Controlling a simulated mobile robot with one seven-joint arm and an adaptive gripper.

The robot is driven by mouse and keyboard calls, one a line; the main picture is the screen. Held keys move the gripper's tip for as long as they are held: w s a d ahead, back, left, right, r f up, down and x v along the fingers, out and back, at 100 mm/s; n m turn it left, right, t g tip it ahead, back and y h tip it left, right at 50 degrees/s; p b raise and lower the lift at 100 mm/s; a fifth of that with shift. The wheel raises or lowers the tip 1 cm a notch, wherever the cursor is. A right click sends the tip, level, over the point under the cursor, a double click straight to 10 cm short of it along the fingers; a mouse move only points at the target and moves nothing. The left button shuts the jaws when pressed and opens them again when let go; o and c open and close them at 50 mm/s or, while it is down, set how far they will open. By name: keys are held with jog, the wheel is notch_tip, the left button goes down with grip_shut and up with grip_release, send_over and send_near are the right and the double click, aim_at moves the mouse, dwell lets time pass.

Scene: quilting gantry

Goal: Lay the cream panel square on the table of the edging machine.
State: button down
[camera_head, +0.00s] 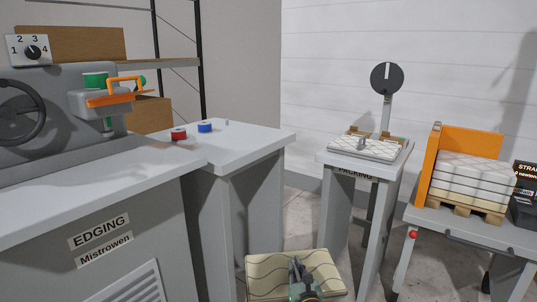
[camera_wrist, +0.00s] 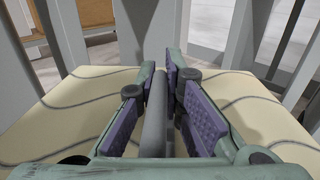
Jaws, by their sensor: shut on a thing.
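The cream panel (camera_head: 268,275) with dark wavy stitch lines is at the bottom middle of the head view, its lower part cut off. It fills much of the wrist view (camera_wrist: 60,115). My gripper (camera_head: 297,268) is above its middle, with its purple-padded fingers (camera_wrist: 156,100) shut on a grey upright grip piece on the panel. The edging machine's table (camera_head: 100,185), labelled EDGING, is at the left with a bare light-grey top. The panel is to the right of this table and apart from it in the picture.
Red (camera_head: 178,134) and blue (camera_head: 205,127) spools lie on a grey side table (camera_head: 245,142). A cart (camera_head: 470,227) at the right carries stacked panels against an orange board (camera_head: 430,165). Legs stand close beyond the held panel.

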jog(key=s+a+f+m+h, duration=0.2)
jog(key=s+a+f+h, duration=0.1)
jog(key=s+a+f, duration=0.3)
notch_tip(320, 180, down, 4)
jog(key=shift+s+a+f, duration=0.1)
jog(key=shift+s+a, duration=0.1)
jog(key=shift+a, duration=0.8)
